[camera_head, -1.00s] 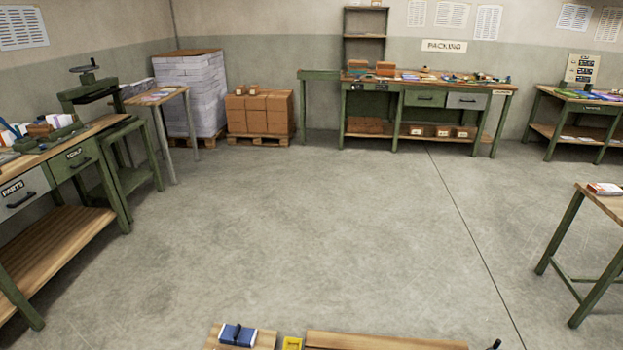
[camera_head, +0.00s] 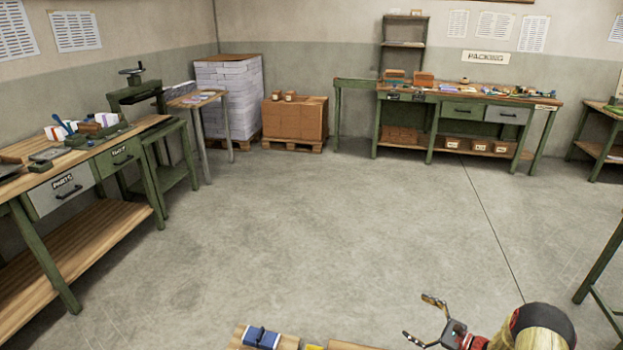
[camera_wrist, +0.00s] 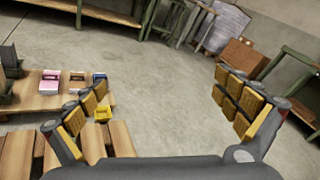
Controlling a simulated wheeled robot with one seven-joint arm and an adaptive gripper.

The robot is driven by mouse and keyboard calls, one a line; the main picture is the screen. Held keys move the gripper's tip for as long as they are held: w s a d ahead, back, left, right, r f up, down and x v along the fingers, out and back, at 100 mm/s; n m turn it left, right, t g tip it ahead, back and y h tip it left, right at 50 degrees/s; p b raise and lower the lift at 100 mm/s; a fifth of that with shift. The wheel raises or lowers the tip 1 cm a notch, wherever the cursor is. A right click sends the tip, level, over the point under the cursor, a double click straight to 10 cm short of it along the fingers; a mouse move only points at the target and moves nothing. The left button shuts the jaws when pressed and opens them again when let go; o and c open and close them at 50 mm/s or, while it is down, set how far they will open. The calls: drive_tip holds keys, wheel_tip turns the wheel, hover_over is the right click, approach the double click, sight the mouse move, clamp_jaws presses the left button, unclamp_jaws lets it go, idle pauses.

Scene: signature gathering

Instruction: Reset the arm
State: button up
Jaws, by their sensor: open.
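My gripper (camera_head: 421,319) shows at the bottom right of the head view, with its two fingers spread and nothing between them. In the wrist view my gripper (camera_wrist: 165,103) has its yellow-padded fingers wide apart, one at each side, with bare concrete floor between them. My arm comes in from the lower right of the head view. The gripper is in the air, apart from the benches and the wooden surface below.
A wooden surface (camera_head: 349,346) with a blue item (camera_head: 261,338) lies at the bottom. Yellow (camera_wrist: 102,113) and pink (camera_wrist: 50,82) items show in the wrist view. A workbench (camera_head: 95,160) stands left, the packing bench (camera_head: 460,97) at the back. The middle floor is clear.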

drive_tip(key=s+a+r+n+g, duration=0.1)
drive_tip(key=a+r+n+g, duration=0.2)
drive_tip(key=a+r, duration=0.35)
drive_tip(key=s+a+r+n+g, duration=0.2)
drive_tip(key=a+r+n+g, duration=0.1)
drive_tip(key=r, duration=0.7)
drive_tip(key=s+a+r+n+g+h+p, duration=0.1)
drive_tip(key=s+a+r+n+g, duration=0.15)
drive_tip(key=s+a+r, duration=0.35)
drive_tip(key=s+a+r+n+g+h+p, duration=0.1)
drive_tip(key=s+a+r+n, duration=0.25)
drive_tip(key=r, duration=0.45)
drive_tip(key=s+r+n+t+h+p, duration=0.1)
drive_tip(key=s+r+n+h, duration=0.2)
drive_tip(key=s, duration=0.6)
drive_tip(key=s+d+r+n+t+h, duration=0.1)
drive_tip(key=s+r+n+h, duration=0.2)
drive_tip(key=s+r, duration=0.4)
drive_tip(key=s+r+n+t+h+p, duration=0.1)
drive_tip(key=s+r+n+h, duration=0.2)
drive_tip(key=s, duration=0.9)
drive_tip(key=shift+s+d+r+n+h+p, duration=0.25)
drive_tip(key=shift+s+r+n+h, duration=0.2)
drive_tip(key=shift+r, duration=0.6)
drive_tip(key=shift+w+t, duration=0.15)
drive_tip(key=shift+t, duration=0.1)
